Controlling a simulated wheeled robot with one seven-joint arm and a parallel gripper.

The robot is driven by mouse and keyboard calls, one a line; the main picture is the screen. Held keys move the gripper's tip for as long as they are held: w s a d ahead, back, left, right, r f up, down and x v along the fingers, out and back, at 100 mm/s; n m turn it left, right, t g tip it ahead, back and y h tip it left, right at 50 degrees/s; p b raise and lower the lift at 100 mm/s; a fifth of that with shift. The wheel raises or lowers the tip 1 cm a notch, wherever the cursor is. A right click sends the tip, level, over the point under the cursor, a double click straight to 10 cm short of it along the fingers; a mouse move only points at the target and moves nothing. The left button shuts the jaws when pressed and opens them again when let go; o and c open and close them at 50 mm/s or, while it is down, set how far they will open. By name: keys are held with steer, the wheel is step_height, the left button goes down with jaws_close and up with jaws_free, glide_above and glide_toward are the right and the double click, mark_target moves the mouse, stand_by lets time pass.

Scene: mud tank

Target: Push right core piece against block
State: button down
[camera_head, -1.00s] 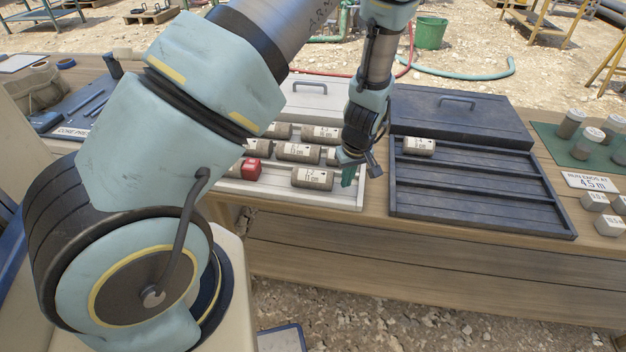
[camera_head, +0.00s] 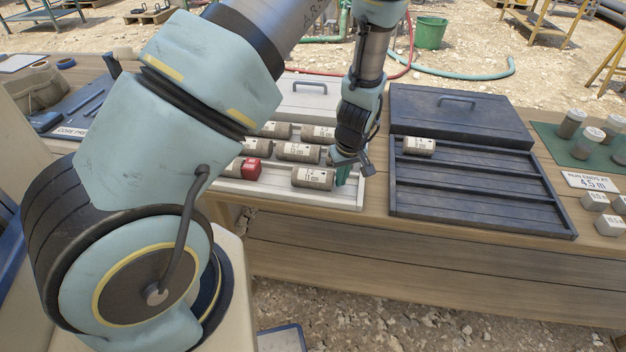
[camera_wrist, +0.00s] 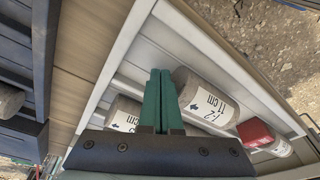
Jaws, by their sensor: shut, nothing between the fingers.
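The right core piece (camera_head: 312,178), a grey-brown cylinder with a white label, lies in the front channel of the white core tray (camera_head: 290,198). The red block (camera_head: 251,168) is left of it in the same channel, with a gap between them. In the wrist view the core piece (camera_wrist: 207,97) lies just right of my fingers, and the red block (camera_wrist: 256,133) is beyond it. My gripper (camera_head: 342,175) is shut and empty, its green fingers (camera_wrist: 160,76) low at the core piece's right end. I cannot tell if they touch it.
Other cores (camera_head: 298,152) lie in the tray's rows behind, close to my gripper. A dark tray (camera_head: 480,205) stands to the right with one core (camera_head: 419,146) in its back channel. The tray's front wall runs close to my fingers.

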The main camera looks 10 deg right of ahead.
mark_target(314, 171)
steer(key=shift+w+a+b, duration=0.15)
steer(key=shift+w+a, duration=0.6)
steer(key=shift+a, duration=0.8)
steer(key=shift+w+a+b, duration=0.2)
steer(key=shift+w+a, duration=0.5)
steer(key=shift+a, duration=0.85)
steer(key=shift+w+a+b, duration=0.15)
steer(key=shift+w+a, duration=0.6)
steer(key=shift+a, duration=0.8)
steer(key=shift+s+d+r+p, duration=0.35)
steer(key=shift+d+r+p, duration=0.15)
steer(key=shift+d, duration=0.2)
steer(key=shift+s+d+r+p, duration=0.3)
steer(key=shift+d+r+p, duration=0.1)
steer(key=shift+d+r, duration=0.25)
step_height(314, 171, up, 8)
steer(key=p, duration=0.6)
steer(key=shift+f, duration=0.1)
